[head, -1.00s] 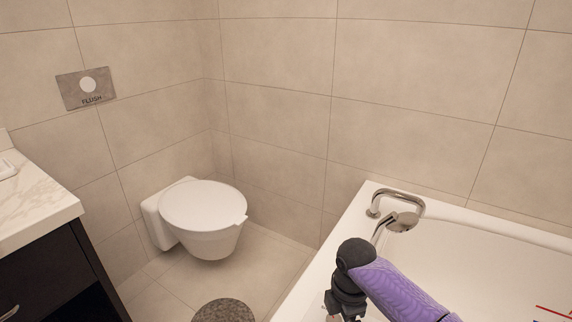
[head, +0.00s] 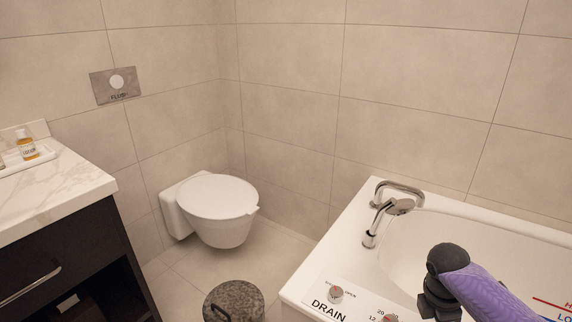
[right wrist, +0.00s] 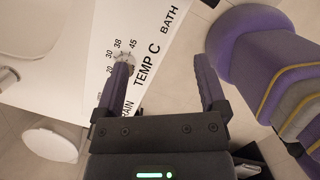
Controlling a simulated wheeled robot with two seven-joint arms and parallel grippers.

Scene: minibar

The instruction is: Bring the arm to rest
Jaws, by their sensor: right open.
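My right arm (head: 480,292) is purple with a black wrist and comes in at the lower right of the head view, over the near edge of the bathtub. In the right wrist view, my right gripper (right wrist: 163,78) has its two fingers wide apart with nothing between them. The left finger overlaps the temperature knob (right wrist: 126,55) in the picture; I cannot tell if they touch. My left gripper is not in view.
The white bathtub (head: 318,262) with its knobs and tap (head: 370,238) lies under the arm. A toilet (head: 217,195), a round bin (head: 235,298) and a dark vanity (head: 70,262) with a marble top stand to the left. Tiled floor shows between them.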

